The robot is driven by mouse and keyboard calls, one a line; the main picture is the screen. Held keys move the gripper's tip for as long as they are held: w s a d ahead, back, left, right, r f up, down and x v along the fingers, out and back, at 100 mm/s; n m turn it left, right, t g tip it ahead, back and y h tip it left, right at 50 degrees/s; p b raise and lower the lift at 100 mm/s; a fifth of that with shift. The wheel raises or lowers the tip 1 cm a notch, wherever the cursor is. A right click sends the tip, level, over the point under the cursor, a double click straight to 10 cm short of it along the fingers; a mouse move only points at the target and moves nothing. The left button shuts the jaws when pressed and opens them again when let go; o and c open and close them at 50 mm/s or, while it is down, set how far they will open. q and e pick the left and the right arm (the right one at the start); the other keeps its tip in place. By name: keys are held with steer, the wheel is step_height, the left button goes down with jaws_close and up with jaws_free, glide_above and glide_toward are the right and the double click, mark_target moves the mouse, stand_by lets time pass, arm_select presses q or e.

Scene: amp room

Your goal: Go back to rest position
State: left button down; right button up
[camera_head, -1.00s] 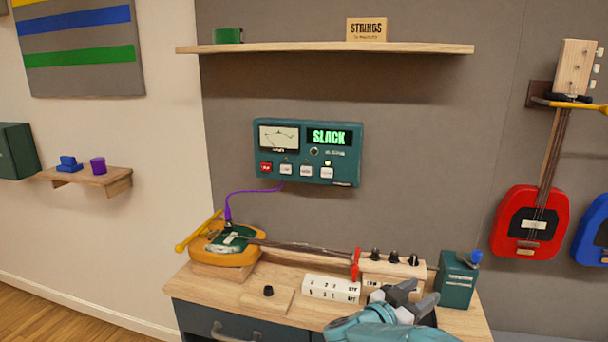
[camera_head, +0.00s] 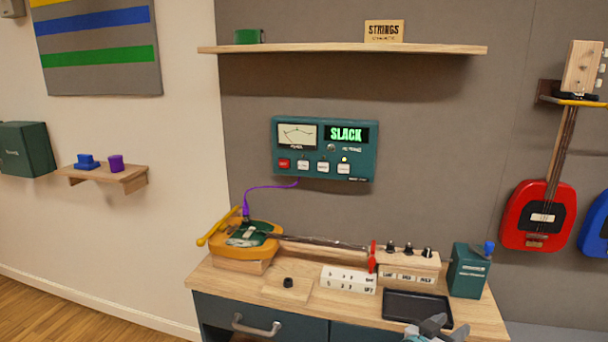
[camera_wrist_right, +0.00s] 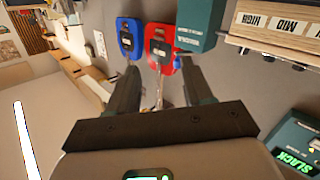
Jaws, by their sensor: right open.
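My right gripper (camera_head: 434,326) shows at the bottom edge of the head view, in front of the workbench (camera_head: 215,285) and just below the black tray (camera_head: 418,309). In the right wrist view its two fingers (camera_wrist_right: 160,92) are apart with nothing between them. The far background there shows the red guitar (camera_wrist_right: 160,45) and the blue guitar (camera_wrist_right: 130,38). My left gripper is not in view.
The bench holds a yellow guitar (camera_head: 262,247), a white labelled block (camera_head: 348,280), a wooden block with black knobs (camera_head: 408,265) and a green box (camera_head: 468,272). A teal meter unit reading SLACK (camera_head: 325,149) hangs above, under a shelf (camera_head: 340,49).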

steer(key=s+a+f+n+y, duration=0.35)
steer(key=s+f+y, duration=0.2)
steer(key=f, duration=0.55)
steer(key=s+a+f+n+y, duration=0.35)
steer(key=s+f+y, duration=0.2)
steer(key=f, duration=0.55)
steer(key=s+a+f+g+y, duration=0.2)
steer(key=s+a, duration=0.4)
steer(key=s, duration=0.5)
steer(key=s+a+f+g+y, duration=0.2)
steer(key=s+a+g+y, duration=0.3)
steer(key=s, duration=0.6)
steer(key=shift+s+a+f+g, duration=0.4)
steer(key=shift+a+g, duration=0.6)
steer(key=shift+a, duration=0.2)
steer(key=shift+c, duration=0.2)
